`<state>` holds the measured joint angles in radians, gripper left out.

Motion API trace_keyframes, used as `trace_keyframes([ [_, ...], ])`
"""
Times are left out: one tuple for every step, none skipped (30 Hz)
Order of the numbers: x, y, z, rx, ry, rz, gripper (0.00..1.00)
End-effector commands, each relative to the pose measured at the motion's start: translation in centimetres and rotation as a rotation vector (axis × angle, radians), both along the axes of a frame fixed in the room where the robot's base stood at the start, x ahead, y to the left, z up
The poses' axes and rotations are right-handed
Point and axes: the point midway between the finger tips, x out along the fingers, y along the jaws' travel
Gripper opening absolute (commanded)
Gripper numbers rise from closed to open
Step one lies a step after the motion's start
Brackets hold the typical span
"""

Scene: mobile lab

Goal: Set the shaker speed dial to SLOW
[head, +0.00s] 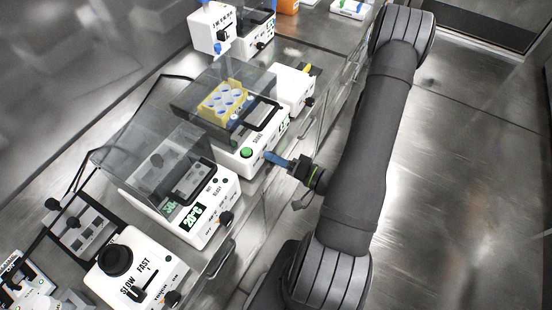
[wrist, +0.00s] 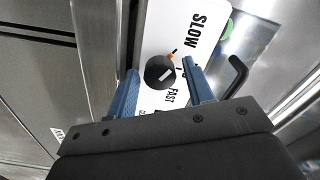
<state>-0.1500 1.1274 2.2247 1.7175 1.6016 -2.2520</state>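The shaker (head: 237,160) in the middle of the head view is a white box with a green button, a clear lid and a yellow tube rack on top. Its black speed dial (wrist: 160,71) shows in the wrist view, between the printed words SLOW and FAST. A white line on the dial lies on its lower right, on the FAST side. My gripper (head: 269,155) is at the shaker's front right corner and hides the dial in the head view. In the wrist view my gripper (wrist: 160,67) is open, its blue fingers on either side of the dial. I cannot tell whether they touch it.
A heater-like box with a clear lid and green display (head: 193,216) stands in front of the shaker. A mixer with a SLOW/FAST slider (head: 135,272) is at lower left. A white box (head: 290,88) stands behind the shaker. The floor at right is clear.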

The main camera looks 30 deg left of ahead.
Motion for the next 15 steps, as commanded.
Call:
trace_keyframes([
  [0.01, 0.0, 0.0, 0.0, 0.0, 0.0, 0.52],
  [0.01, 0.0, 0.0, 0.0, 0.0, 0.0, 0.52],
  [0.01, 0.0, 0.0, 0.0, 0.0, 0.0, 0.52],
  [0.01, 0.0, 0.0, 0.0, 0.0, 0.0, 0.52],
  [0.01, 0.0, 0.0, 0.0, 0.0, 0.0, 0.52],
  [0.01, 0.0, 0.0, 0.0, 0.0, 0.0, 0.52],
  [0.01, 0.0, 0.0, 0.0, 0.001, 0.0, 0.52],
  [0.01, 0.0, 0.0, 0.0, 0.001, 0.0, 0.52],
  [0.01, 0.0, 0.0, 0.0, 0.001, 0.0, 0.52],
  [0.01, 0.0, 0.0, 0.0, 0.001, 0.0, 0.52],
  [0.01, 0.0, 0.0, 0.0, 0.001, 0.0, 0.52],
  [0.01, -0.01, 0.0, 0.0, 0.001, 0.0, 0.52],
  [0.02, -0.03, 0.01, 0.0, 0.001, -0.001, 0.52],
  [0.03, -0.08, 0.0, 0.0, 0.001, -0.001, 0.52],
  [0.04, -0.19, 0.01, 0.0, 0.001, -0.001, 0.52],
])
